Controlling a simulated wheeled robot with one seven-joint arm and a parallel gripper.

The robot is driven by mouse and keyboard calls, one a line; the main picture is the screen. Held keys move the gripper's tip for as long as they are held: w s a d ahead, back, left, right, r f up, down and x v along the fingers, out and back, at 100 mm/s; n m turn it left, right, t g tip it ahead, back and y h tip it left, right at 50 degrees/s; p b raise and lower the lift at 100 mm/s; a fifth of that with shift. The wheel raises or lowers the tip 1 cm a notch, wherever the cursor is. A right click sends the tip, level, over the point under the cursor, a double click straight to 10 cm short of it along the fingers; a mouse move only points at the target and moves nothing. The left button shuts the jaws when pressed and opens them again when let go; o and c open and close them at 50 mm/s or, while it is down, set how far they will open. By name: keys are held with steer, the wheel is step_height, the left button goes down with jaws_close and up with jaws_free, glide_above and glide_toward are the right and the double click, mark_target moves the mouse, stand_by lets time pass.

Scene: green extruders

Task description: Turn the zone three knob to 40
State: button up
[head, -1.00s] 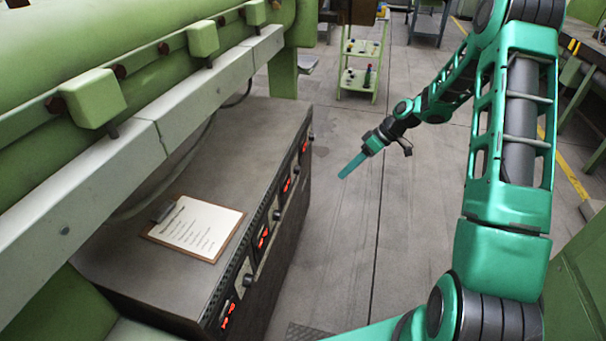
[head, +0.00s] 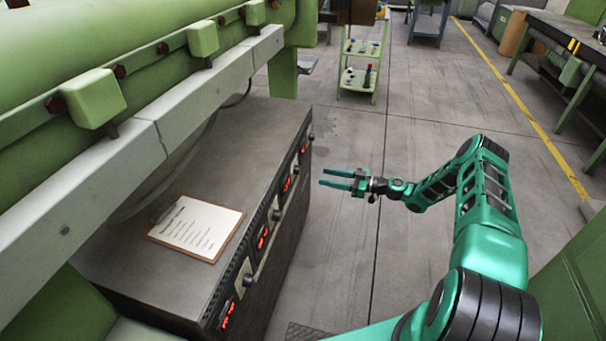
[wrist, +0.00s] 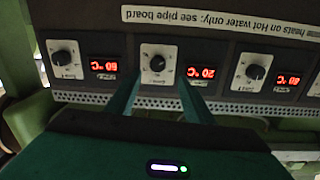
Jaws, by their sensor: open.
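A dark control cabinet (head: 284,262) carries a row of black knobs and red displays on its front. My gripper (head: 321,177) is open, with its fingers pointing left toward the cabinet front. In the wrist view, which shows the panel upside down, the gripper (wrist: 158,84) has its two fingers below and either side of the middle knob (wrist: 157,63), with nothing between them. Another knob (wrist: 65,58) is at left and another (wrist: 255,72) at right. The middle display (wrist: 201,73) seems to read 20 °C. The zone labels are too small to read surely.
A clipboard (head: 195,228) lies on the cabinet top. A green machine with a pale rail (head: 110,180) runs along the left. A green trolley (head: 361,62) stands behind. A perforated strip (wrist: 85,98) borders the panel.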

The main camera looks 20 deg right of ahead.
mark_target(300, 171)
steer(key=x, duration=1)
steer(key=shift+w+a, duration=0.1)
steer(key=shift+w, duration=0.25)
steer(key=c, duration=1)
